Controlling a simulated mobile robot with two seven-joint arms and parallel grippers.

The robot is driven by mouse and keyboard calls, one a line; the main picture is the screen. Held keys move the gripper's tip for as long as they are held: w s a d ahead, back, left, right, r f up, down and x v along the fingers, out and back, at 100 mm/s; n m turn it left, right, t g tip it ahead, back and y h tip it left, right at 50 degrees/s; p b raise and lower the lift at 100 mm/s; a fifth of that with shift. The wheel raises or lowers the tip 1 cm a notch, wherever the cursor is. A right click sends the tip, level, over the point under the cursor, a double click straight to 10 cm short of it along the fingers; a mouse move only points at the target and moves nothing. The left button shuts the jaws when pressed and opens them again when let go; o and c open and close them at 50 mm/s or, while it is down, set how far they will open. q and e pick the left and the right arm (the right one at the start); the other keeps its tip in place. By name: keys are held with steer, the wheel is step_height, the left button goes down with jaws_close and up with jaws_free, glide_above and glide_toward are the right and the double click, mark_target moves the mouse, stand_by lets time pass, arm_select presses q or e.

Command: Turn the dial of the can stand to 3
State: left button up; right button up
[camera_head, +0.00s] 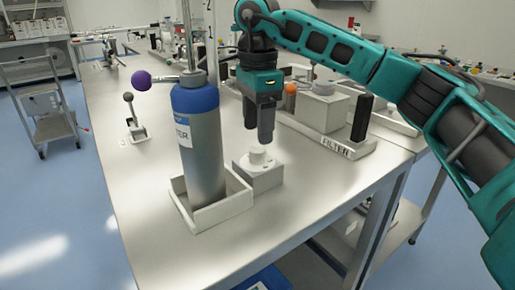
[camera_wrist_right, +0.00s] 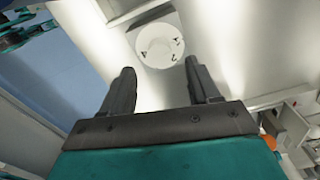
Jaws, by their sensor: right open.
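The can stand (camera_head: 225,210) is a white tray on the metal table, holding a grey can (camera_head: 203,160) with a blue top. Its dial (camera_head: 258,156) is a small pale knob on top of a white block at the stand's right side. In the right wrist view the dial (camera_wrist_right: 160,42) is a white disc with dark numerals; I cannot tell which one is set. My right gripper (camera_head: 259,138) points down just above the dial. In the right wrist view the gripper (camera_wrist_right: 161,72) is open and empty, with the dial beyond its fingertips. My left gripper is not in view.
A purple-knobbed lever (camera_head: 142,81) sticks out left of the can's top. A small black-knobbed lever (camera_head: 132,117) stands on the table at left. The table's front is clear.

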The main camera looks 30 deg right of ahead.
mark_target(257, 149)
step_height(257, 149, down, 4)
steer(key=shift+f, duration=0.35)
steer(key=c, duration=1)
